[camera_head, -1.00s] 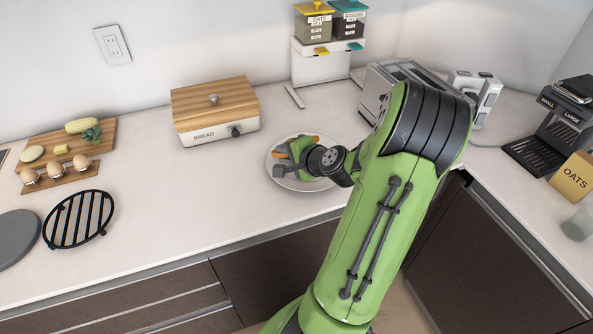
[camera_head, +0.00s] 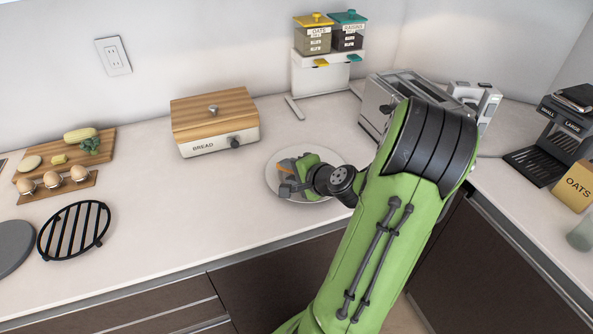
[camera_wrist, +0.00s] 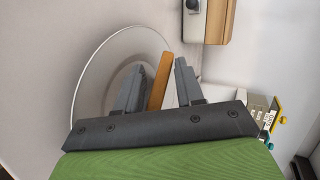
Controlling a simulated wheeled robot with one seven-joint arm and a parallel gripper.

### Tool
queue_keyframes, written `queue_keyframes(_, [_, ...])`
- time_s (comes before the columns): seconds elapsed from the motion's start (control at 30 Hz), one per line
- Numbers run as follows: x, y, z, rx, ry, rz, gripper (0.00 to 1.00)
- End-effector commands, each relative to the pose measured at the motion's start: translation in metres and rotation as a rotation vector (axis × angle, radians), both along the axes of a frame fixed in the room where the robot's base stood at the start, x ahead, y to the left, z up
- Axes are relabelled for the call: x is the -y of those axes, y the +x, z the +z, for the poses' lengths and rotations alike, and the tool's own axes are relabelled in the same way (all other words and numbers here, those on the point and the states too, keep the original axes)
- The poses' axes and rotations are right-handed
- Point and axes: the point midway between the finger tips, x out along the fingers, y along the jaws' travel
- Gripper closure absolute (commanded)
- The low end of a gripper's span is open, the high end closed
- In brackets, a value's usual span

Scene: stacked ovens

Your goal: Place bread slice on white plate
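The white plate (camera_head: 327,158) lies on the counter in front of the bread box, and it also shows in the wrist view (camera_wrist: 92,75). My gripper (camera_head: 290,178) is low over the plate. In the wrist view its two fingers (camera_wrist: 162,64) are apart, with the bread slice (camera_wrist: 161,78) on edge between them. Gaps show between the slice and the fingers. The slice appears slightly tilted and over the plate; its lower edge is hidden, so contact with the plate is unclear. In the head view only a small brown part of the slice (camera_head: 287,163) shows.
A bread box (camera_head: 215,125) with a wooden lid stands behind the plate. A toaster (camera_head: 378,105) is to the right, with a dispenser stand (camera_head: 318,75) behind. A black grate (camera_head: 74,230) and a board with food (camera_head: 100,155) lie left. The counter between is clear.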

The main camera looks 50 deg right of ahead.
Motion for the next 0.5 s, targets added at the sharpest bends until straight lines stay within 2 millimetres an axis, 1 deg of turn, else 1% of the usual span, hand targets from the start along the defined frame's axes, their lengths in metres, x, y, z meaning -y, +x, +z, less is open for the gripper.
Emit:
queue_keyframes(0.03, [-0.001,-0.007,0.005,-0.001,0.002,-0.003,0.63])
queue_keyframes(0.3, [-0.008,-0.039,0.023,-0.001,0.001,-0.004,0.63])
queue_keyframes(0.4, [-0.011,-0.046,0.027,-0.001,0.001,-0.001,0.63])
queue_keyframes(0.5, [-0.011,-0.047,0.027,0.001,0.001,0.0,0.63])
